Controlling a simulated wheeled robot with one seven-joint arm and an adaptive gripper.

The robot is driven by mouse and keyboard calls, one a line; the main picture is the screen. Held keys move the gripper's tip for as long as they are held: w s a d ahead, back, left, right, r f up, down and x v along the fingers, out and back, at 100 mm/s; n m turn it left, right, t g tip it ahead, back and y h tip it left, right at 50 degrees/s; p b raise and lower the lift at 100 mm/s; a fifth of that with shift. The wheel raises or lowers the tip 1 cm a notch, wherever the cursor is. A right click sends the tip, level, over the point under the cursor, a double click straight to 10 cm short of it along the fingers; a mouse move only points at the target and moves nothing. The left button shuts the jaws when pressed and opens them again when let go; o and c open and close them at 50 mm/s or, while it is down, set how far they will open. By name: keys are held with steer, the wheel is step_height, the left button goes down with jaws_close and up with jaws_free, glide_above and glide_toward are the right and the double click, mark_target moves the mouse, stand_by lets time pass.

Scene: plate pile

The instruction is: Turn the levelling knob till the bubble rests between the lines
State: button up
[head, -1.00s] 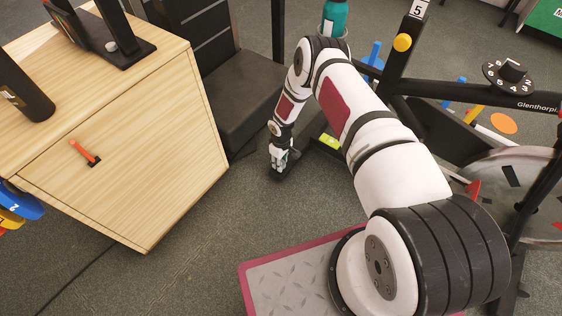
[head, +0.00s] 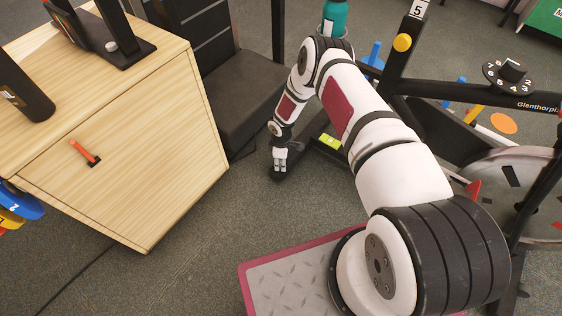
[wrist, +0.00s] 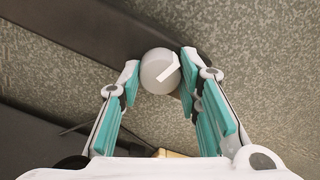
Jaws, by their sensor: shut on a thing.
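The levelling knob (wrist: 152,78) is a round pale grey knob with a white pointer stripe, pointing to the upper right in the wrist view. It sits at the end of a dark foot bar (wrist: 85,25). My gripper (head: 280,166) is down at floor level in the head view, at the bar's end. Its teal-padded fingers stand on either side of the knob and are shut on it. A yellow-green piece (head: 329,141) on the dark frame, perhaps the level, is too small to read. I cannot make out a bubble or lines.
A wooden cabinet (head: 150,150) with an orange handle stands at the left. A dark bench (head: 240,115) is behind my gripper. The exercise bike's black frame (head: 440,90) and flywheel (head: 520,175) are at the right. Grey floor (head: 225,215) is free in front.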

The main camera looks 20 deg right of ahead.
stand_by(0.3)
steer(key=o, duration=1.1)
steer(key=shift+o, duration=0.2)
step_height(320, 180, up, 12)
